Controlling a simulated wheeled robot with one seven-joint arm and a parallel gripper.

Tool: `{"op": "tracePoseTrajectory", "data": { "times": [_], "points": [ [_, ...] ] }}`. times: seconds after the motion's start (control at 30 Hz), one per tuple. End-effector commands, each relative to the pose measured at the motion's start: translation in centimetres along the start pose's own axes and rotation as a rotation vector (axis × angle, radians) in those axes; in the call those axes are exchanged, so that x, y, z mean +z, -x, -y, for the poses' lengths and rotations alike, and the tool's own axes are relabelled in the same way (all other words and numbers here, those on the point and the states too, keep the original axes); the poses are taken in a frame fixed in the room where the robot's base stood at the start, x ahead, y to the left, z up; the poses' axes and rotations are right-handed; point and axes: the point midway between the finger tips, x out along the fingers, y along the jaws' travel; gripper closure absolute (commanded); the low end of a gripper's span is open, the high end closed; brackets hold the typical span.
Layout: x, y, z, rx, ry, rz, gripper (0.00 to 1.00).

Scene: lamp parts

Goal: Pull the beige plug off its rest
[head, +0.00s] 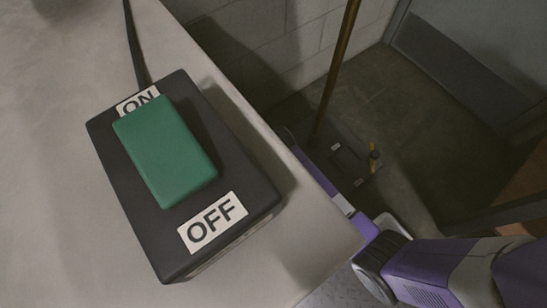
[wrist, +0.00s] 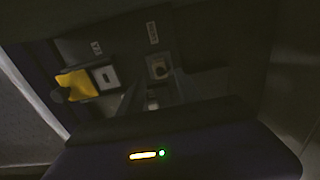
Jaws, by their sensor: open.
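My gripper (wrist: 156,92) shows in the dark wrist view as two grey fingers, apart and open. A small pale piece (wrist: 152,104) shows between them; I cannot tell whether it is the beige plug or whether a finger touches it. Just beyond is a pale square fitting (wrist: 158,67) with a reddish mark, on a dark surface with small white labels. In the head view that low dark labelled surface (head: 358,182) is small, beyond the table edge. My gripper cannot be made out clearly there. No plug is clearly identifiable in either view.
A yellow piece (wrist: 76,85) sits left of the fingers, beside a white square fitting (wrist: 106,77). In the head view a black switch box (head: 160,240) with a green rocker (head: 165,150) lies on the pale table (head: 50,230). A brass pole (head: 336,75) stands beyond the table edge.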

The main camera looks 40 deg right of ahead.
Motion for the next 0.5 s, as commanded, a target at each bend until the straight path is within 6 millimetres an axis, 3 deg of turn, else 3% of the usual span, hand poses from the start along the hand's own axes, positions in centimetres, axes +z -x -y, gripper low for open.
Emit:
{"op": "tracePoseTrajectory", "data": {
  "times": [0.03, 0.2, 0.5],
  "points": [
    [0.0, -1.3, 0.0, 0.001, -0.001, 0.000, 0.59],
    [0.0, -3.7, 0.0, 0.000, 0.000, 0.000, 0.59],
    [0.0, -5.5, 0.0, 0.000, 0.000, 0.000, 0.59]
  ]
}}
